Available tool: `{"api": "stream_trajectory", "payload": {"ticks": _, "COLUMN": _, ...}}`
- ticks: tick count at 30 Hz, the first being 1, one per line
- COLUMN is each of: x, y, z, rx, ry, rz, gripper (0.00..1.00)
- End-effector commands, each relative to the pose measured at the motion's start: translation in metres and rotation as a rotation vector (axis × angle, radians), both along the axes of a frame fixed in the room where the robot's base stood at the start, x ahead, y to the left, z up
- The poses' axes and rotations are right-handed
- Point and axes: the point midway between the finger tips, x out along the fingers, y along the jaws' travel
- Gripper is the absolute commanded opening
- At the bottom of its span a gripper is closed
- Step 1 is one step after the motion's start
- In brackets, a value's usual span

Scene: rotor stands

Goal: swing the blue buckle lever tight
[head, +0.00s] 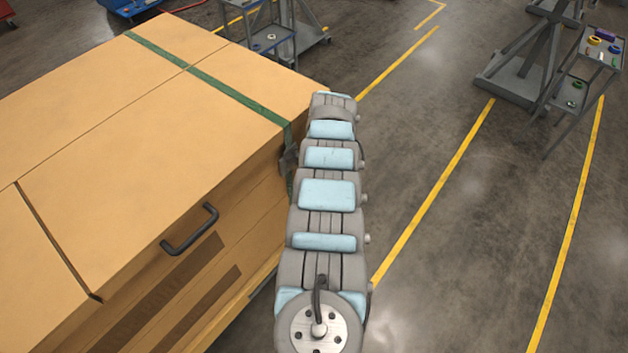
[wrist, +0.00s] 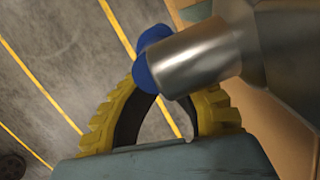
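The blue buckle lever (wrist: 143,76) shows in the wrist view as rounded blue parts around a grey metal cylinder, which covers some of it. My gripper (wrist: 157,90) has yellow ribbed fingers with dark inner faces. They curve inward and converge at the blue lever, and seem shut on it; the right fingertip is hidden behind the cylinder. In the head view a green strap (head: 235,92) runs across the top of a large tan crate (head: 130,110) and over its edge. A grey piece, perhaps the buckle (head: 288,162), shows there beside my arm. My gripper and the lever are hidden in that view.
A black handle (head: 190,232) sticks out of the crate's near side. Grey floor with yellow lines (head: 435,190) lies open to the right of my arm. A grey stand (head: 520,75) and a cart with small coloured parts (head: 595,50) stand at the back right.

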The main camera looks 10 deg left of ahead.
Motion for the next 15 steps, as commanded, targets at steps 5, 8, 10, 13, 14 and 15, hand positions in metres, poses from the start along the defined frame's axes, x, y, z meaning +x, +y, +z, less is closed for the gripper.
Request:
{"api": "stream_trajectory", "payload": {"ticks": 5, "x": 0.002, "y": -0.001, "z": 0.009, "rx": 0.001, "ry": -0.002, "rz": -0.001, "gripper": 0.0}}
{"api": "stream_trajectory", "payload": {"ticks": 8, "x": 0.002, "y": -0.002, "z": 0.014, "rx": 0.001, "ry": 0.002, "rz": -0.002, "gripper": 0.0}}
{"api": "stream_trajectory", "payload": {"ticks": 10, "x": 0.002, "y": -0.003, "z": 0.019, "rx": 0.0, "ry": 0.004, "rz": -0.002, "gripper": 0.0}}
{"api": "stream_trajectory", "payload": {"ticks": 13, "x": 0.003, "y": -0.004, "z": 0.029, "rx": -0.001, "ry": -0.001, "rz": 0.0, "gripper": 0.0}}
{"api": "stream_trajectory", "payload": {"ticks": 14, "x": 0.003, "y": -0.004, "z": 0.031, "rx": -0.001, "ry": -0.002, "rz": 0.0, "gripper": 0.0}}
{"api": "stream_trajectory", "payload": {"ticks": 15, "x": 0.004, "y": -0.004, "z": 0.037, "rx": -0.001, "ry": -0.002, "rz": 0.0, "gripper": 0.0}}
